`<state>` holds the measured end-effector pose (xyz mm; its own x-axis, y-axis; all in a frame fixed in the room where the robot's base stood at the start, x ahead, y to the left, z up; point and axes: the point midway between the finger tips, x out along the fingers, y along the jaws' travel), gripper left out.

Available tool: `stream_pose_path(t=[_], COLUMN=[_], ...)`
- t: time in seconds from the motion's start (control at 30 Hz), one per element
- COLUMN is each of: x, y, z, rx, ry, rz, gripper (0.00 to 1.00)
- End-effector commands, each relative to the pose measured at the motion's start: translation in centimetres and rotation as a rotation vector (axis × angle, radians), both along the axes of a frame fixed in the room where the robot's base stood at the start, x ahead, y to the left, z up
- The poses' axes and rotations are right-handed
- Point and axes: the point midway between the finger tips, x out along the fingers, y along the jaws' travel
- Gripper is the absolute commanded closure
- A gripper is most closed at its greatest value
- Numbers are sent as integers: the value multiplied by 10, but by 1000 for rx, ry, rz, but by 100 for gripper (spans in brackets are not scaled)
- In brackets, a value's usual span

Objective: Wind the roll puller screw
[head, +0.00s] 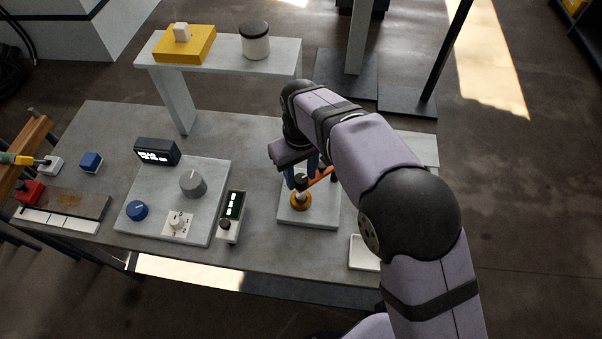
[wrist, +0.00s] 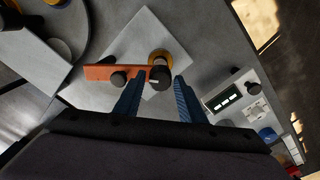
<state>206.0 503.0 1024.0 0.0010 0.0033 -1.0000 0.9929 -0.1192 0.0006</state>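The roll puller screw stands on a pale square plate (head: 295,217), with a brass collar (head: 301,201) at its foot. An orange crank bar (head: 322,176) reaches out from its top, and my gripper and arm partly hide it. In the wrist view the orange bar (wrist: 98,72) runs left from a dark round hub (wrist: 161,75) over the brass collar (wrist: 159,56). A second dark knob (wrist: 119,79) sits along the bar. My gripper (wrist: 158,77) is open above, with the dark hub showing between its blue fingertips. Contact cannot be told.
A control panel (head: 217,172) with a grey dial and blue knob lies left of the plate, beside a small display box (head: 233,206). A white tray (head: 362,253) lies to the right. A raised shelf (head: 220,55) holds a yellow block (head: 184,45) and jar (head: 255,42).

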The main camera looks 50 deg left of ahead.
Motion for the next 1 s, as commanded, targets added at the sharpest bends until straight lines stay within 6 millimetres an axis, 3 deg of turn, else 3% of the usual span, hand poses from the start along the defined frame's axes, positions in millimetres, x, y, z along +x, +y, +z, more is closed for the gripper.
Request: stream_pose_path(t=[0.47, 1.0], x=[0, 0], y=[0, 0], z=[5, 68], rx=[-1, 1], ry=[0, 0], rz=[-1, -1], gripper=[53, 53])
